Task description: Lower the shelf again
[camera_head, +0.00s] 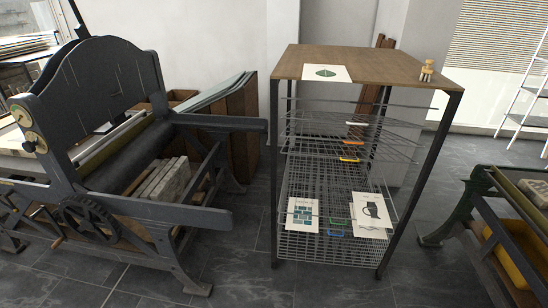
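A drying rack (450,110) with a wooden top and dark legs stands right of centre. It holds several wire shelves. The upper wire shelves (400,140) lie spaced apart, some looking slanted; their small front tags include a pale one (355,124), an orange one (354,141) and a yellow one (348,159). The lower wire shelves (340,250) are stacked close together, with green and blue tags (337,234). A print with blue-green blocks (303,214) and a print of a dark jug (372,212) lie on the lower stack. Neither gripper shows.
A print with a green shape (327,73) and a wooden brush (427,70) lie on the rack top. A large dark press (100,85) stands left, its frame reaching near the rack. A green-framed machine (460,205) stands right. Tiled floor (240,270) before the rack is clear.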

